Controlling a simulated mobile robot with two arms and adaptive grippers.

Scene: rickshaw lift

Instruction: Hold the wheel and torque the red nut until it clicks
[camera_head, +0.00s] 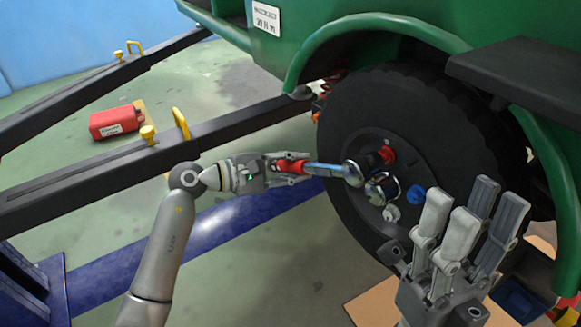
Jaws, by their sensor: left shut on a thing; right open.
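The black wheel (352,112) sits under the green vehicle body, its hub facing me. The red nut (387,155) is on the hub, at the head end of the torque wrench. My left gripper (292,166) is shut on the red handle of the torque wrench (325,170). The wrench reaches right to the hub, its head close to the red nut; I cannot tell whether it is fully seated. A blue nut (415,195) and a pale nut (391,213) show lower on the hub. My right gripper (470,205) is open and empty in front of the wheel's lower right.
Dark lift arms (80,180) with yellow posts run across the left. A red box (115,122) lies on the floor between them. A blue beam (150,250) crosses the floor. A green fender (390,22) arches over the wheel. A sign (266,18) hangs on the body.

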